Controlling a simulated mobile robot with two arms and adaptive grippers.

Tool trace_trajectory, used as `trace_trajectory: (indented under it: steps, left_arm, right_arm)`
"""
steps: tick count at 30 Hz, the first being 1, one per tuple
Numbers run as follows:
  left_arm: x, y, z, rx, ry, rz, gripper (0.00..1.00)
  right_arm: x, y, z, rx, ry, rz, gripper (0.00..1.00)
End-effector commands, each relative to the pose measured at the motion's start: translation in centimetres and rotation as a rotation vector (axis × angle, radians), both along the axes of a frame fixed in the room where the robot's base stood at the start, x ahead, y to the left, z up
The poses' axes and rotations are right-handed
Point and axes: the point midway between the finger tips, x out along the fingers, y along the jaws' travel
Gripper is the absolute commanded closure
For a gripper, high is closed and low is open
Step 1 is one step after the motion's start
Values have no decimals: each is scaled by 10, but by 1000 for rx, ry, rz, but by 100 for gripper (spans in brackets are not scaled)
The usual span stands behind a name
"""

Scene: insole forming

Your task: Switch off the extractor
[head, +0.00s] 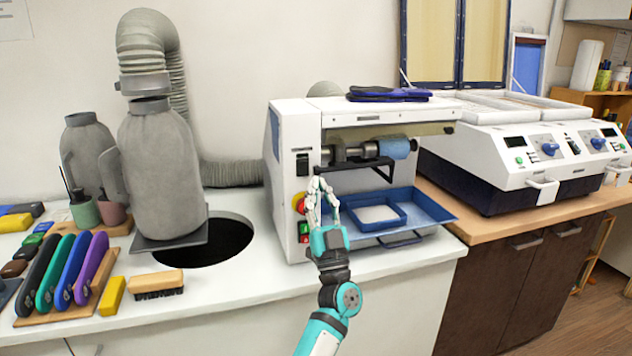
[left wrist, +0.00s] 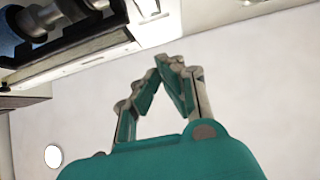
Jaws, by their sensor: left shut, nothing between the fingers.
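The white grinding machine (head: 290,125) stands on the bench, and a grey extractor hose (head: 180,80) rises behind it at the left. Its front panel carries a black rocker switch (head: 302,164), a red and yellow knob (head: 298,203) and green buttons (head: 304,228). My left gripper (head: 322,183) is shut and empty in front of the machine, just right of the knob and below the rocker switch. Its closed fingertips also show in the left wrist view (left wrist: 172,62), against a plain pale surface. I cannot tell whether the fingertips touch the panel. My right gripper is not in view.
A blue tray (head: 425,205) sits under the grinding roller (head: 393,147), close right of my gripper. A grey cloth-like bag (head: 160,170) stands by a round dark hole (head: 225,240) in the bench. Colourful tools and a brush (head: 155,282) lie at left.

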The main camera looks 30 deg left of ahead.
Motion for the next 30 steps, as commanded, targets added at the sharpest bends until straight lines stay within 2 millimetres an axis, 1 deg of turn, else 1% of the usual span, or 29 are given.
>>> trace_trajectory:
  steps: [1, 4, 7, 9, 12, 17, 30]
  left_arm:
    - [-4, -5, -8, -3, 1, -1, 100]
    - [-13, -15, -18, -2, 0, 0, 100]
    - [-22, -26, -29, -2, 0, -2, 100]
    - [-27, -32, -35, -2, 1, -2, 100]
    - [-33, -38, -41, -2, 0, -2, 100]
    - [-37, -43, -44, -1, -2, 1, 100]
    - [-36, -43, -43, 0, -2, 0, 100]
  right_arm:
    - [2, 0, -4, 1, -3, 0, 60]
    - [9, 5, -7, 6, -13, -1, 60]
    - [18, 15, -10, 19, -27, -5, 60]
    - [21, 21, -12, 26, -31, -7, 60]
    - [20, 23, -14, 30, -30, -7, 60]
    - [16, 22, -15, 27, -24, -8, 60]
    - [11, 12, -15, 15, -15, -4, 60]
